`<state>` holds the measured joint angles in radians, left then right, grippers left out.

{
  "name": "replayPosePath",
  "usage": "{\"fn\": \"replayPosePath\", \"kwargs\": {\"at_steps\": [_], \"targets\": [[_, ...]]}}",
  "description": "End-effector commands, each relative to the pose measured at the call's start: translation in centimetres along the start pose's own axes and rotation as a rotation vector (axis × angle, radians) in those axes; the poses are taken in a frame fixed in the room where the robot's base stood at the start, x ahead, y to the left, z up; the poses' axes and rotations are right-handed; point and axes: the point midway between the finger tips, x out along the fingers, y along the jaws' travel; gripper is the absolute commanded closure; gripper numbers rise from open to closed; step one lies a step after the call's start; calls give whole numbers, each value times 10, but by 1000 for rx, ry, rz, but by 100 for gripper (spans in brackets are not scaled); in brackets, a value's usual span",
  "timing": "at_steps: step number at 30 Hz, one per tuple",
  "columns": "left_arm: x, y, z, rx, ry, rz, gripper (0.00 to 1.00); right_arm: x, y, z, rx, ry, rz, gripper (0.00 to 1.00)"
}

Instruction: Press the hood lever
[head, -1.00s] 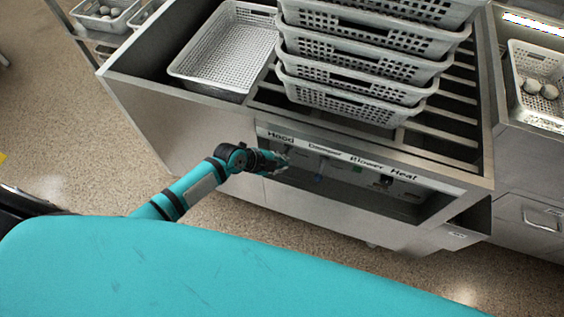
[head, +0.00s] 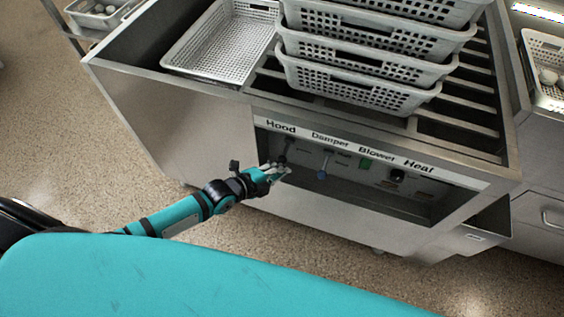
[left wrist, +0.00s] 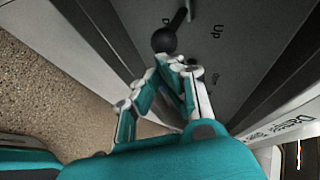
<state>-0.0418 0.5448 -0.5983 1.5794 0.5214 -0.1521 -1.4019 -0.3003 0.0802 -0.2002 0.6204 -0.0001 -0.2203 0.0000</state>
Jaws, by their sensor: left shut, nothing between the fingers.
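The hood lever (head: 283,158) is a small black lever below the "Hood" label, at the left end of the recessed control panel (head: 330,153). In the left wrist view the lever's round black knob (left wrist: 165,40) shows at the top, its stem slanting up to the right, beside the word "Up". My left gripper (head: 278,171) is shut and empty, its fingertips at the panel just below the lever. In the left wrist view the fingertips (left wrist: 176,66) are close to the knob; whether they touch it I cannot tell. My right gripper is not in view.
The panel's metal frame surrounds the recess. Stacked perforated baskets (head: 362,82) and a single basket (head: 220,45) stand on top.

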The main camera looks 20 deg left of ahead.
Motion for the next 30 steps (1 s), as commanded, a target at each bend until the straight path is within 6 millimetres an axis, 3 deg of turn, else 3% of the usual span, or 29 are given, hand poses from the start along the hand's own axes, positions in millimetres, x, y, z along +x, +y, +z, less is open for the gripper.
{"fn": "replayPosePath", "kwargs": {"at_steps": [7,30], "targets": [[8,12,4,0,0,3,100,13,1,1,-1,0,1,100],[0,-3,0,-3,-1,6,100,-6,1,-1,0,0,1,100]]}}
